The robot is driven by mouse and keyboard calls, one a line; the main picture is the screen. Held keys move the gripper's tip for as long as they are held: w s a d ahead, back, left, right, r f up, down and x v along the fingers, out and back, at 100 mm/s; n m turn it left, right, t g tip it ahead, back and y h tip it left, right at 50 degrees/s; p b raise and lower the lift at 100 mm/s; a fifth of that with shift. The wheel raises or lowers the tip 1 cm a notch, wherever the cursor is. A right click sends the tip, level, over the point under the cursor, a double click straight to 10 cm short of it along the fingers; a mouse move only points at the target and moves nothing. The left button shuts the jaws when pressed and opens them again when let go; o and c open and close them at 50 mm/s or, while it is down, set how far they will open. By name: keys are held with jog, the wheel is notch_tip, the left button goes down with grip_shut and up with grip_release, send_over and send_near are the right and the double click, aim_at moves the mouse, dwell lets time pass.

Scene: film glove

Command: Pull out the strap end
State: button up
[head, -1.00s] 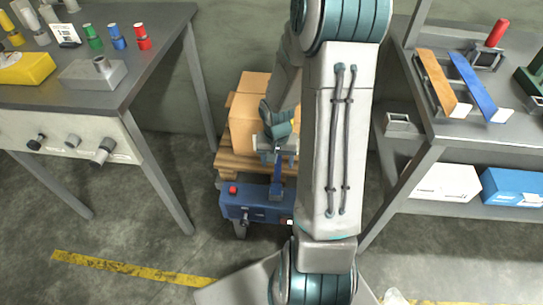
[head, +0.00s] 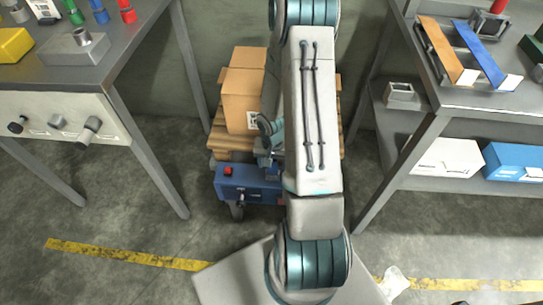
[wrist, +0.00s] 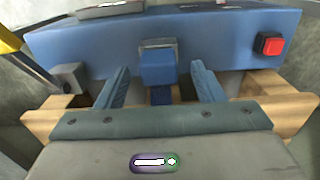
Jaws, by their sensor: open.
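The blue strap end (wrist: 157,70) hangs from a grey metal slot on the front of the blue unit (wrist: 95,45) in the wrist view. My gripper (wrist: 160,80) is open, with one blue-grey finger on each side of the strap and a gap on both sides. The strap's lower part runs down toward my gripper's body, which hides the rest. In the head view the blue unit (head: 232,187) sits low in front of the pallet, and my arm hides the strap and most of the gripper.
A red button (wrist: 270,45) is on the blue unit, right of the strap. Cardboard boxes (head: 243,95) stand on a wooden pallet (head: 222,143) behind. A left workbench (head: 130,60) and a right workbench (head: 435,90) flank the gap. Open floor with yellow tape (head: 125,255) lies in front.

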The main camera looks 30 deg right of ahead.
aim_at(273, 165)
jog(key=shift+f, duration=0.75)
jog(key=c, duration=1.1)
jog(key=shift+r+p, duration=0.35)
jog(key=shift+r, duration=0.25)
jog(key=shift+r+p, duration=1.7)
jog(key=shift+r, duration=0.5)
jog(key=shift+s+r+p, duration=0.1)
jog(key=shift+r+p, duration=1)
jog(key=shift+r, duration=0.4)
